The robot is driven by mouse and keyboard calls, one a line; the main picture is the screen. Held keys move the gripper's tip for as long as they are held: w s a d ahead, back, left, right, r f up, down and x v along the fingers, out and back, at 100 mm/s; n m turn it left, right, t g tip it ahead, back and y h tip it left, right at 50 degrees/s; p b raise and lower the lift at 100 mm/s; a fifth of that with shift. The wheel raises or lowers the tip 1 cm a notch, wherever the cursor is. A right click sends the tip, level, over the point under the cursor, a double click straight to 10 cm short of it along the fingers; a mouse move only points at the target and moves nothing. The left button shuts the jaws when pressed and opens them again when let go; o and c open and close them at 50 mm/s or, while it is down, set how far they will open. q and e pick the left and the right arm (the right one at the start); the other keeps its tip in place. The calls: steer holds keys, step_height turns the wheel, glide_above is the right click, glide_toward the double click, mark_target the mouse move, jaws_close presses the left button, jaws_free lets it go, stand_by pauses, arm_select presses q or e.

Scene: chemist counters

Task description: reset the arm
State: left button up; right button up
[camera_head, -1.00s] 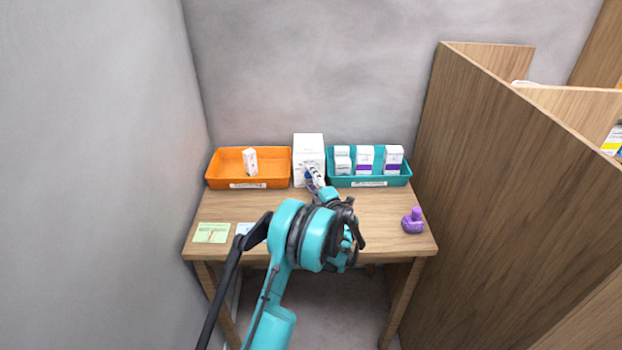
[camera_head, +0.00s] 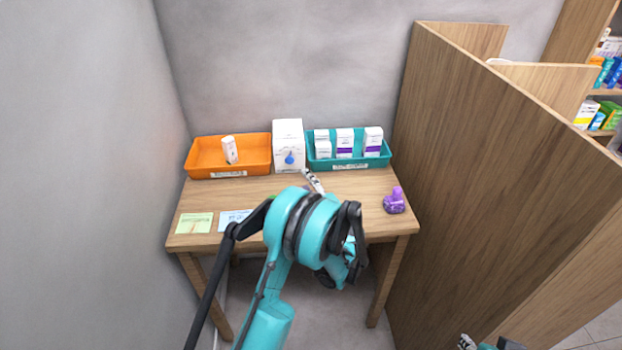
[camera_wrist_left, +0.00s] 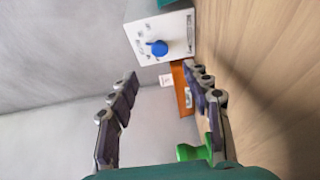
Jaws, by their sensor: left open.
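My left arm (camera_head: 300,225) reaches in from the bottom over the wooden table. Its gripper (camera_head: 313,181) is partly hidden behind the arm and shows in front of the white box with a blue round knob (camera_head: 288,150). In the left wrist view my left gripper (camera_wrist_left: 160,105) has its fingers spread wide with nothing between them. The white box (camera_wrist_left: 165,25) shows beyond the fingers there, apart from them. A piece of my right arm's end (camera_head: 468,342) shows at the bottom right edge, mostly cut off, so its jaws cannot be made out.
An orange tray (camera_head: 200,170) holds one small box (camera_head: 229,149). A teal tray (camera_head: 350,163) holds several boxes. A purple object (camera_head: 395,201) stands at the table's (camera_head: 370,188) right. Green (camera_head: 194,223) and blue (camera_head: 233,220) cards lie front left. A wooden partition (camera_head: 490,190) rises at the right.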

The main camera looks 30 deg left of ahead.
arm_select(q)
steer(key=w+d+r+m+t+h, duration=0.1)
steer(key=d+r+m+t+h, duration=0.3)
steer(key=r, duration=0.4)
steer(key=w+d+r+m+t+h, duration=0.1)
steer(key=d+r+m+t+h, duration=0.1)
steer(key=d+r+m+t, duration=0.45)
steer(key=s+d+r+m+g+h, duration=0.3)
steer(key=s+d+r+m+h, duration=0.3)
steer(key=m+h, duration=0.25)
steer(key=s+d+f+m+g+h, duration=0.3)
steer(key=s+d+f+m+g, duration=0.3)
steer(key=s, duration=0.4)
steer(key=s+a+f+m+g+y, duration=0.1)
steer(key=s+a+f+m+g, duration=0.1)
steer(key=s+f, duration=0.3)
steer(key=s+a+f+m+g+y, duration=0.1)
steer(key=s+f, duration=0.5)
steer(key=s, duration=0.6)
steer(key=shift+s+a+m+g+y, duration=0.2)
steer(key=shift+a+m+g+y, duration=0.25)
steer(key=shift+a+g, duration=0.65)
steer(key=shift+a, duration=0.1)
